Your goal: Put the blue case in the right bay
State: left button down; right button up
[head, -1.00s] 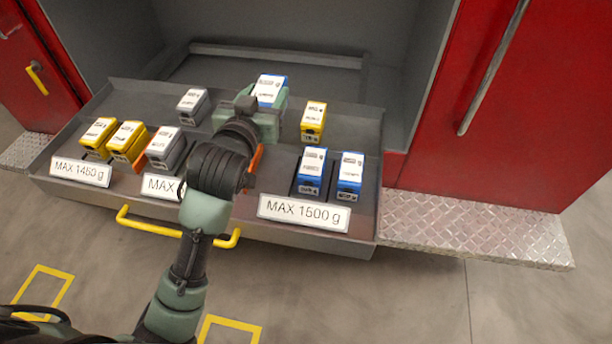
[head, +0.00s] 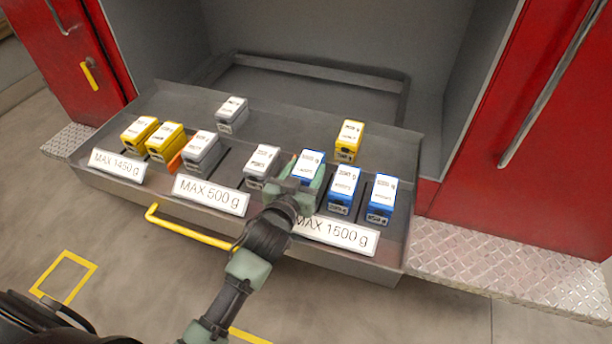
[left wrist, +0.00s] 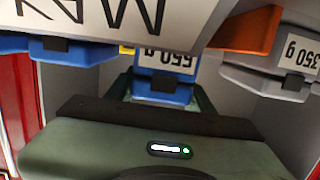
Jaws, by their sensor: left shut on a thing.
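The blue case (head: 308,166) with a white top label is between the fingers of my left gripper (head: 305,182), which is shut on it. In the left wrist view its front, marked 550 g (left wrist: 166,74), shows ahead of the gripper. The right bay, marked by the MAX 1500 g sign (head: 337,233), holds two other blue cases (head: 343,186) (head: 381,196). The held case is just left of them, at the bay's left side. I cannot tell whether it rests on the tray. My right gripper is not in view.
A grey case (head: 262,164) stands close left of the gripper, with an orange divider (left wrist: 246,30) between bays. A yellow case (head: 349,138) stands behind. More grey (head: 203,150) and yellow (head: 165,140) cases stand left. The tray (head: 290,117) has free room behind.

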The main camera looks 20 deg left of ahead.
pick_arm(q)
jog(key=shift+f, duration=0.9)
jog(key=shift+f, duration=0.1)
jog(key=c, duration=0.6)
grip_release()
jog(key=shift+f, duration=0.15)
jog(key=shift+r, duration=0.25)
jog(key=s, duration=0.7)
jog(key=s+r+b, duration=0.1)
jog(key=s, duration=0.2)
jog(key=shift+s+a+r, duration=0.1)
jog(key=shift+s+a, duration=0.05)
jog(key=shift+s, duration=0.15)
jog(key=shift+s+r, duration=0.2)
jog(key=shift+s, duration=0.45)
